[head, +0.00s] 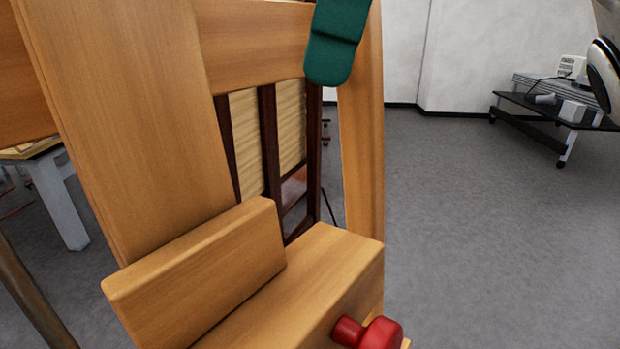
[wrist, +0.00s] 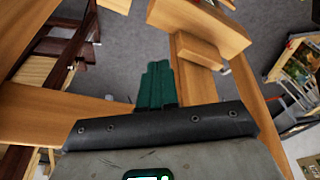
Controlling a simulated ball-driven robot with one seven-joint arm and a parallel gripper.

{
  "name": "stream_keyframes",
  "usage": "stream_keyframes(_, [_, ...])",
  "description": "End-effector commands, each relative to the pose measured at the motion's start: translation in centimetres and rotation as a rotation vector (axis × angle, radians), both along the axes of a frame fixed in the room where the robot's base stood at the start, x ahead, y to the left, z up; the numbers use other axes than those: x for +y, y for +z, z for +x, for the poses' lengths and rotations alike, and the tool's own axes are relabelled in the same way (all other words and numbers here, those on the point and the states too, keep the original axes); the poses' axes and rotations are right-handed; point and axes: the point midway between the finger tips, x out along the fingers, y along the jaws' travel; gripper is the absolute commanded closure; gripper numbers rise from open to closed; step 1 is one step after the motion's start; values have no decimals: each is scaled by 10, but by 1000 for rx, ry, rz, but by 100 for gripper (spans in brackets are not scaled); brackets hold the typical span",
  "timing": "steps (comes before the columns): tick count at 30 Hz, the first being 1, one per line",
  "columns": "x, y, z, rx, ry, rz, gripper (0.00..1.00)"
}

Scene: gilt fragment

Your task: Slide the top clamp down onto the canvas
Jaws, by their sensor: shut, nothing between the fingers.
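A large wooden easel fills the left and middle of the head view, with a broad upright board (head: 130,110) and a crossbeam (head: 250,45). A wooden block (head: 205,265) sits on a ledge (head: 320,270) with a red knob (head: 380,334) at its front. My gripper (head: 328,78) shows green fingers pointing down at the top of the head view, beside the right post (head: 362,150). In the wrist view the green fingers (wrist: 157,68) are together and empty. I cannot tell which part is the top clamp. No canvas can be made out on the easel.
Behind the easel stands a dark wooden frame with pale panels (head: 245,140). A low black cart (head: 555,115) with equipment stands at the far right. A picture (wrist: 300,65) shows at the right of the wrist view. Grey floor (head: 480,240) right of the easel is open.

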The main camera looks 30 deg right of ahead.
Motion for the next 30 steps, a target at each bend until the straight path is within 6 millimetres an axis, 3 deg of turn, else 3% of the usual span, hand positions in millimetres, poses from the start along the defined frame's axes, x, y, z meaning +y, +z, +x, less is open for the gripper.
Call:
stream_keyframes(9, [13,-61,7,2,1,-1,100])
stream_keyframes(15, [14,-91,4,1,0,2,100])
stream_keyframes(21, [13,-106,2,1,0,2,100])
stream_keyframes(30, [13,-108,2,0,0,1,100])
